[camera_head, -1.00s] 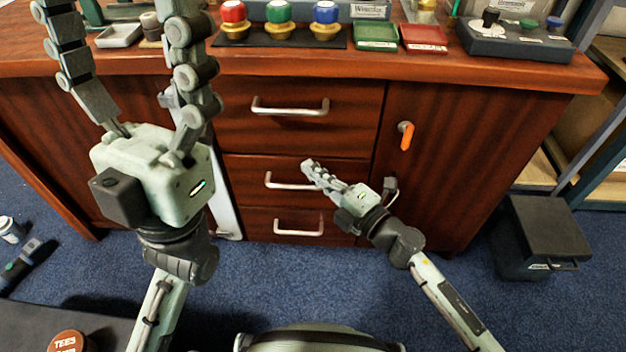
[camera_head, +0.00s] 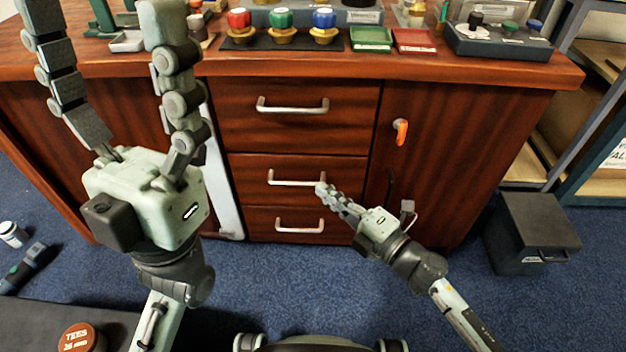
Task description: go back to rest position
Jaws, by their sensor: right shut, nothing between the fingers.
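My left gripper (camera_head: 95,35) is large in the left of the head view, raised in front of the wooden cabinet. Its two fingers point up and stand wide apart, with nothing between them. My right gripper (camera_head: 322,190) is lower and near the middle. Its fingers are together and empty, pointing up and left. In the picture its tips overlap the right end of the middle drawer handle (camera_head: 290,181); I cannot tell whether they touch it.
The wooden cabinet (camera_head: 300,135) has several handles and an orange latch (camera_head: 401,131). On its top are red, green and blue knobs (camera_head: 282,22), a green tray (camera_head: 371,38), a red tray (camera_head: 414,40) and a control box (camera_head: 498,40). A dark bin (camera_head: 533,225) stands right on blue carpet.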

